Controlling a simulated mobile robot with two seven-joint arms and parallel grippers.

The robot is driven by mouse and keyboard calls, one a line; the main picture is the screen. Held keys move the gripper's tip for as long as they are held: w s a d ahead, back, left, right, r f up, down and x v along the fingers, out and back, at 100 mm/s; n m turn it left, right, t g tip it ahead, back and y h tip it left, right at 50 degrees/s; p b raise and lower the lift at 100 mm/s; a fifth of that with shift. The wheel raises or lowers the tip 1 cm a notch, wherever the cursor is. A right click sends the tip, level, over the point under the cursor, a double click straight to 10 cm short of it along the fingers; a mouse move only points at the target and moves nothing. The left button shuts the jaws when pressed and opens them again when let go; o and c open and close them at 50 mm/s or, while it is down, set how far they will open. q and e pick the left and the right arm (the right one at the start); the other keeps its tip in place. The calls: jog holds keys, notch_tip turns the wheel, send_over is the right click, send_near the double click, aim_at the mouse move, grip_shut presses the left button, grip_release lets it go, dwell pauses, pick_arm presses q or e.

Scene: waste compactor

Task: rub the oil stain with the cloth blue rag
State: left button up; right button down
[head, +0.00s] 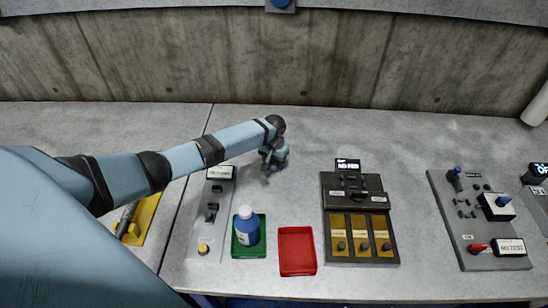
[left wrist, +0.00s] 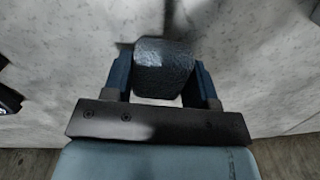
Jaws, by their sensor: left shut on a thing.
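My left gripper (head: 273,163) is low over the grey worktop, toward the back wall. In the left wrist view its fingers (left wrist: 163,85) are shut on the blue rag (left wrist: 163,62), a dark blue, rough-textured block. The rag is mostly hidden by the gripper in the head view, and I cannot tell whether it touches the worktop. I cannot make out the oil stain clearly. The dark patches near the gripper may be shadow. My right gripper is not in view.
A blue bottle (head: 246,226) stands in a green tray (head: 248,251), beside an empty red tray (head: 297,251). A grey switch panel (head: 206,235) is to the left. A black-and-yellow unit (head: 360,205) and another control panel (head: 465,225) are to the right. A concrete wall (head: 200,60) closes the back.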

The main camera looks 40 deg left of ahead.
aim_at(273, 180)
pick_arm(q)
jog(key=shift+s+d+r+p, duration=0.1)
jog(key=shift+s+d+p, duration=0.2)
jog(key=shift+s+p, duration=0.25)
jog(key=shift+s+d+p, duration=0.3)
jog(key=shift+s+p, duration=0.2)
jog(key=shift+p, duration=0.05)
jog(key=shift+s+d, duration=0.15)
jog(key=shift+s+d+f, duration=0.2)
jog(key=shift+s+d, duration=0.15)
jog(key=shift+s, duration=0.3)
jog(key=shift+s+d+r, duration=0.1)
jog(key=shift+s+d, duration=0.5)
jog(key=shift+s, duration=0.35)
jog(key=shift+r, duration=0.1)
jog(key=shift+w+r, duration=0.1)
jog(key=shift+r, duration=2.85)
jog(key=shift+r, duration=1.5)
